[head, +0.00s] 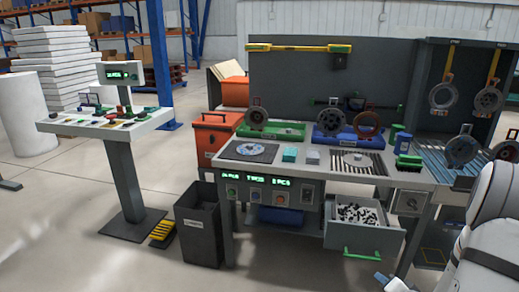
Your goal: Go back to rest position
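A white link of my arm fills the lower right corner of the head view. A small pale part with a blue tip (392,283) shows at the bottom edge, left of that link. It may be the end of my gripper, but it is cut off by the frame. I cannot see two fingers or whether anything is held. The workbench (310,171) stands ahead, to the left of my arm. The pale part is in front of the bench's open drawer (365,238) and appears below its green handle (362,254).
Hook conveyor parts hang in the dark booth (416,95) at right, with round discs on hooks (488,100). A dark bin (200,225) stands at the bench's left. A control stand (125,180) is further left. Floor at the lower left is clear.

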